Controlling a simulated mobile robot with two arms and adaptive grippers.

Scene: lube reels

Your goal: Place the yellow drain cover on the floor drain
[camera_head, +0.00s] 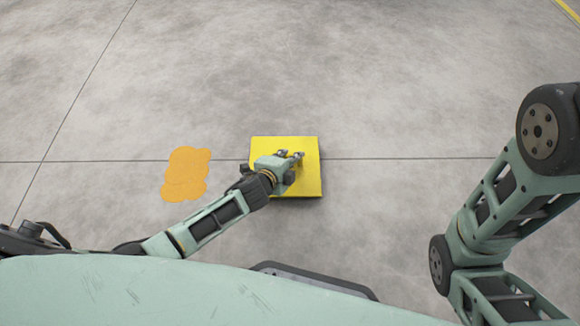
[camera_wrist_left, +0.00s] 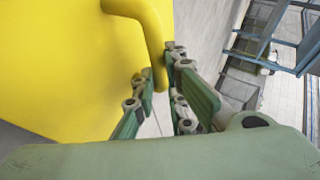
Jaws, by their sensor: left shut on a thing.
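The yellow drain cover (camera_head: 307,182) shows as a square plate in the middle of the head view. Its large yellow face (camera_wrist_left: 65,65) fills the left of the left wrist view, with a bent yellow handle (camera_wrist_left: 152,28) on it. My left gripper (camera_head: 292,154) is over the cover and is shut on its handle; in the left wrist view its green fingers (camera_wrist_left: 163,72) are on either side of the handle's end. The floor drain cannot be seen; whether it lies under the cover I cannot tell. My right gripper is out of view.
An orange spill patch (camera_head: 186,174) lies on the grey concrete floor (camera_head: 300,70) left of the cover. The floor beyond and to the right of the cover is clear. A blue-grey metal frame (camera_wrist_left: 270,30) stands in the left wrist view's upper right.

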